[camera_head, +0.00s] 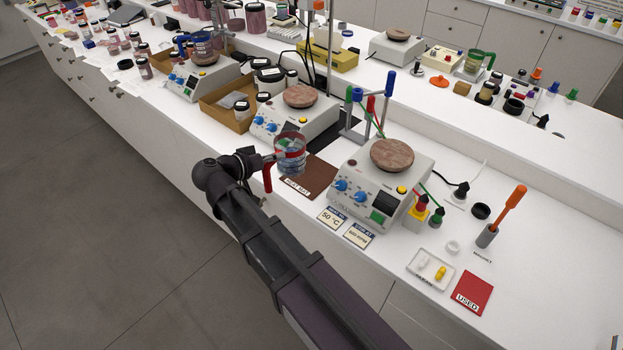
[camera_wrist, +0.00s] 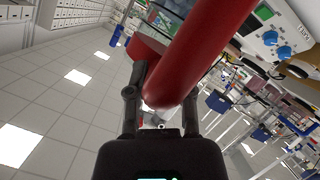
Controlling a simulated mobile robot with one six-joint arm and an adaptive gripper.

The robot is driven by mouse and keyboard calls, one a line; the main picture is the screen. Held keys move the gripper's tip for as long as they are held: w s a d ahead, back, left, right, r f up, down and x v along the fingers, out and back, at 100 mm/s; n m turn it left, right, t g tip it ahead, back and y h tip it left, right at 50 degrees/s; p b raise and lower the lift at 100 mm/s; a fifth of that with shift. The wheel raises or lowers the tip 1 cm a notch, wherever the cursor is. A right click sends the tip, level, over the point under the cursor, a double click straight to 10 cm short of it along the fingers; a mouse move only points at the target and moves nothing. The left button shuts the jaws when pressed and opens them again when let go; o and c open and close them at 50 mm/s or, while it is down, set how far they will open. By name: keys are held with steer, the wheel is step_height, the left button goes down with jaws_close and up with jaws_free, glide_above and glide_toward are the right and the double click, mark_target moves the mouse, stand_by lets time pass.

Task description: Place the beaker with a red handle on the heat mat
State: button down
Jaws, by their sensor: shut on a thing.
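A clear beaker with a red band and red handle (camera_head: 290,158) is at the left part of the heat mat in the head view. My gripper (camera_head: 266,160) is at its left side, shut on the red handle, which fills the middle of the wrist view (camera_wrist: 200,50). The heat mat (camera_head: 312,179) is a brown sheet with a white label, lying on the white bench between two hotplates. The beaker looks upright and hides part of the mat's left side. I cannot tell whether its base touches the mat or is above it.
A hotplate (camera_head: 345,192) stands right of the mat and another (camera_head: 268,124) behind left. A stand with coloured clamps (camera_head: 369,110) is behind the mat. Small label cards (camera_head: 333,217) lie in front. A white tray (camera_head: 430,268) and red card (camera_head: 472,291) are at right.

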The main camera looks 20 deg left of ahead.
step_height(320, 180, down, 8)
steer(key=m+h+b, duration=0.1)
steer(key=b, duration=0.6)
steer(key=shift+s+d+f+g+h+b, duration=0.2)
steer(key=shift+s+g+h+b, duration=0.1)
steer(key=shift+g+b, duration=0.1)
steer(key=shift+w, duration=0.1)
steer(key=w+d+f+b, duration=0.1)
steer(key=w+d, duration=0.1)
steer(key=w, duration=1.2)
steer(key=shift+w+d+f, duration=0.15)
steer(key=shift+w+f, duration=0.05)
steer(key=f+b, duration=0.1)
steer(key=b, duration=0.1)
steer(key=w+f+b, duration=0.1)
steer(key=f+b, duration=0.1)
steer(key=shift+w+d+f, duration=0.1)
steer(key=shift+w+f, duration=0.05)
steer(key=shift+f, duration=0.15)
steer(key=shift+f, duration=0.2)
